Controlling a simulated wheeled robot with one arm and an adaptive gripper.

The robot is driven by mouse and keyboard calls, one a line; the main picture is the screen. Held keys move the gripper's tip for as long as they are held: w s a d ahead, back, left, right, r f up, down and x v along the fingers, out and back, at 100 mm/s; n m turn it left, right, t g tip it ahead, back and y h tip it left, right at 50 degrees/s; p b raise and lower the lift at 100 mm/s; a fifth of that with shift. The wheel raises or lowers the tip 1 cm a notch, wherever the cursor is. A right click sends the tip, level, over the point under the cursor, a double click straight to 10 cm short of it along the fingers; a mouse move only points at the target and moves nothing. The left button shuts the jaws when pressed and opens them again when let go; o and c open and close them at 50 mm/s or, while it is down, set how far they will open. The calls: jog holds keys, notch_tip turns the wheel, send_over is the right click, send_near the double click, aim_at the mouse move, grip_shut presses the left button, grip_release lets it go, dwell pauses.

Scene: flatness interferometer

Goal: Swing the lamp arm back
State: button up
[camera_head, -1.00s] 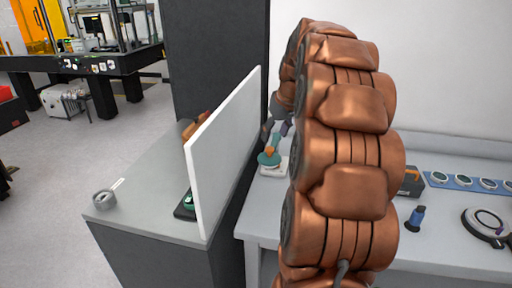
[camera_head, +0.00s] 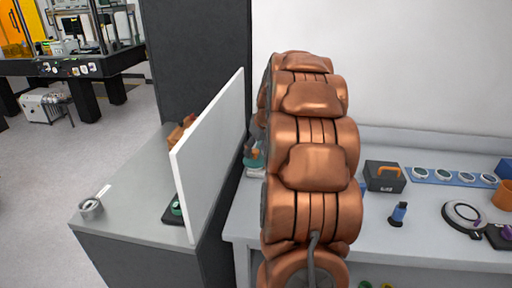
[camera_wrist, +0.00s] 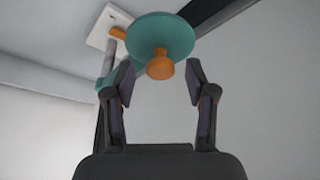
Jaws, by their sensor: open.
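The lamp's teal round head (camera_wrist: 168,32) fills the upper middle of the wrist view, with an orange knob (camera_wrist: 159,66) on it. An orange piece, a grey post and a white base plate (camera_wrist: 108,24) show behind it. My gripper (camera_wrist: 159,74) is open, one finger on each side of the knob, and is not closed on it. Whether a finger touches the head, I cannot tell. In the head view the teal lamp (camera_head: 253,155) shows only partly, between the white panel and my copper-coloured arm, which hides most of it and the gripper.
An upright white panel (camera_head: 212,155) stands on the grey cabinet (camera_head: 130,190), close left of the lamp. On the bench right of my arm are a dark box with an orange handle (camera_head: 384,177), a small blue-topped item (camera_head: 398,214) and a ring-shaped device (camera_head: 463,215).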

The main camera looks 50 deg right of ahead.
grip_shut()
dwell(0.4)
